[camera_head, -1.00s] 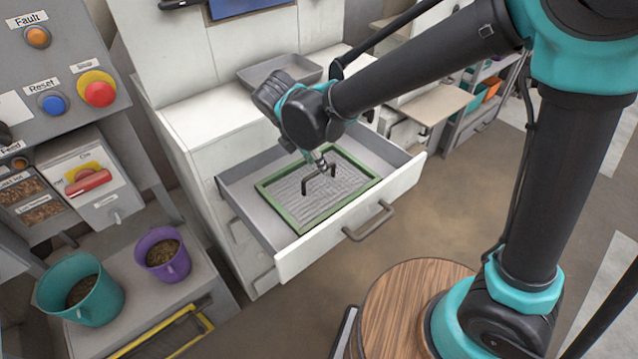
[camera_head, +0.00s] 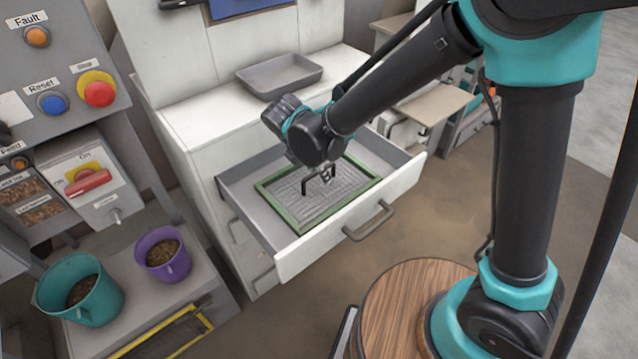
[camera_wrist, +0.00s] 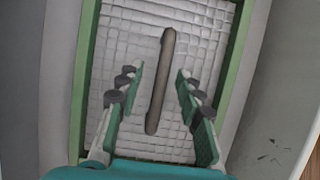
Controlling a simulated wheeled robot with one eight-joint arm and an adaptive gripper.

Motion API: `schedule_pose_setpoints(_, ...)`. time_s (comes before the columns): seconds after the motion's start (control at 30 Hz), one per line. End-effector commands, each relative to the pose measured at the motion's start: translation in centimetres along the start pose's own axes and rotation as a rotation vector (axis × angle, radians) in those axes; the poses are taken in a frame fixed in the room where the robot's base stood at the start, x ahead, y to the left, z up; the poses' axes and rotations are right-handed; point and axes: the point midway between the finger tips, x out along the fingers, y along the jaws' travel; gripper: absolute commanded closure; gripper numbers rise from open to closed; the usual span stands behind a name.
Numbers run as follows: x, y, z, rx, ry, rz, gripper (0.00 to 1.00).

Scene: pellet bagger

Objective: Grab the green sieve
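The green sieve (camera_head: 291,226) lies flat in the open drawer (camera_head: 240,216). It has a green rectangular frame, a grey wire mesh and a dark bar handle (camera_head: 308,184) across its middle. My gripper (camera_head: 326,176) is over the sieve, by the right end of the handle in the head view. In the wrist view, my gripper (camera_wrist: 160,85) is open, with one finger on each side of the handle (camera_wrist: 161,85) and a gap on both sides. The sieve's green frame (camera_wrist: 235,60) also shows there. The fingers' exact height over the mesh cannot be told.
A grey tray (camera_head: 279,76) sits on the white cabinet top above the drawer. The drawer's front handle (camera_head: 369,221) sticks out. A teal bucket (camera_head: 95,301) and a purple bucket (camera_head: 164,256) stand at left, below a control panel (camera_head: 62,62).

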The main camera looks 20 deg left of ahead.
Motion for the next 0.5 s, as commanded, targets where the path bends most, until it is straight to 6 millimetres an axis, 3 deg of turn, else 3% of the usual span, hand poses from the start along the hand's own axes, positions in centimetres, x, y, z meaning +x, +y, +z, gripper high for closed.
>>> schedule_pose_setpoints(0.5, 0.41, 0.0, -0.18, 0.0, 0.0, 0.0, 0.64)
